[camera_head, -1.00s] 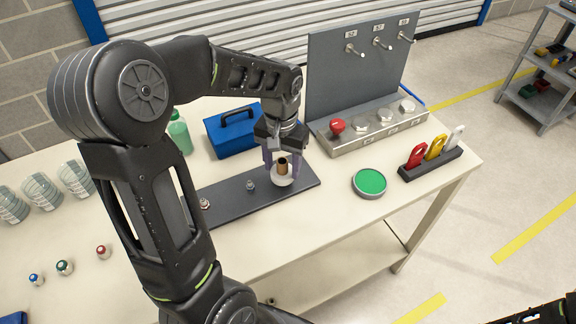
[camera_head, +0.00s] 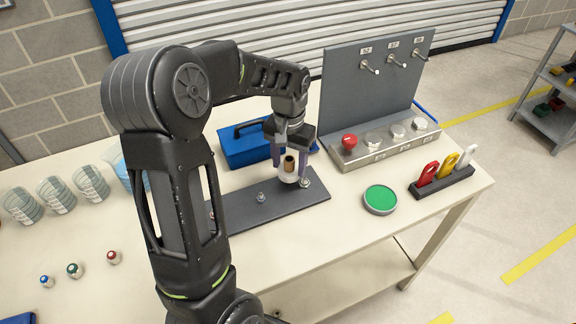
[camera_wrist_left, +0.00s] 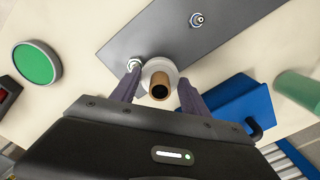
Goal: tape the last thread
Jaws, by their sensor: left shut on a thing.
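A dark plate (camera_head: 250,213) lies on the table with short metal threaded studs on it. The middle stud (camera_head: 261,197) and the right-end stud (camera_head: 305,183) show; my arm partly covers the left end. My left gripper (camera_head: 290,170) is shut on a white tape roll with a brown core (camera_head: 289,176), held upright at the plate's right end, just left of the end stud. In the left wrist view the tape roll (camera_wrist_left: 160,75) sits between the fingers, close beside that stud (camera_wrist_left: 134,64). I cannot tell whether they touch, or whether the studs bear tape. My right gripper is out of view.
A blue toolbox (camera_head: 243,146) stands behind the plate. A green round pad (camera_head: 380,199) and a tag rack (camera_head: 442,182) are on the right. Cups (camera_head: 57,194) and small caps (camera_head: 75,270) are left.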

